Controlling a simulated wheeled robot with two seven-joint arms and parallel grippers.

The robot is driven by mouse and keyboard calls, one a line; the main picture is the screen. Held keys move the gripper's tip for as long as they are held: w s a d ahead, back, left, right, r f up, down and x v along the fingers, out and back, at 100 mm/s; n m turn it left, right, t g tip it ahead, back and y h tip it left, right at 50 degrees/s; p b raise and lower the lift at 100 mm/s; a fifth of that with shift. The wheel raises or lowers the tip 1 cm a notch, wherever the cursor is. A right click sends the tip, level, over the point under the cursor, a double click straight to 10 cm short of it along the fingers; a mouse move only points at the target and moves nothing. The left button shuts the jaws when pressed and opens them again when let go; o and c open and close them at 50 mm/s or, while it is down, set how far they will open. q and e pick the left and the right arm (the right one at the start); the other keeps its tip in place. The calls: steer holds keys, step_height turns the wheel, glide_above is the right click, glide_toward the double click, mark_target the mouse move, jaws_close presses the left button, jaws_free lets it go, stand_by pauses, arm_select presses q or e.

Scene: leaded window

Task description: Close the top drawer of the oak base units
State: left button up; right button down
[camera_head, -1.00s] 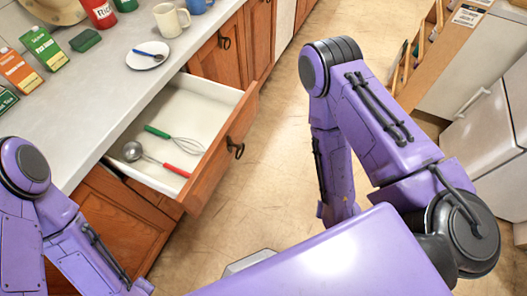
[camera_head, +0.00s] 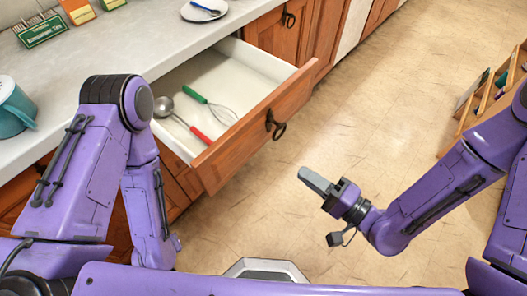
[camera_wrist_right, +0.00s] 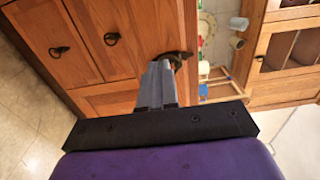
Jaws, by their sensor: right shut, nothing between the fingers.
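The top drawer (camera_head: 262,128) of the oak base units stands pulled out from under the counter. Its wooden front has a dark ring handle (camera_head: 275,125). Inside lie a ladle with a red handle (camera_head: 200,135) and a whisk with a green handle (camera_head: 222,115). My right gripper (camera_head: 306,177) is shut and empty, in front of the drawer front and apart from it in the head view. In the right wrist view the shut fingers (camera_wrist_right: 160,75) point at an oak front, with a dark handle (camera_wrist_right: 176,57) by their tips. My left gripper is out of view.
The pale counter (camera_head: 95,50) runs along the left, with a teal mug (camera_head: 14,108) and a white plate (camera_head: 204,10) on it. A wooden rack (camera_head: 490,100) stands at the right. The floor (camera_head: 370,100) between is clear.

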mark_target(253, 139)
steer(key=b+x, duration=0.1)
steer(key=x, duration=1.2)
steer(key=shift+a, duration=0.2)
steer(key=shift+w+a, duration=0.15)
steer(key=shift+w, duration=0.05)
steer(key=shift+w, duration=0.1)
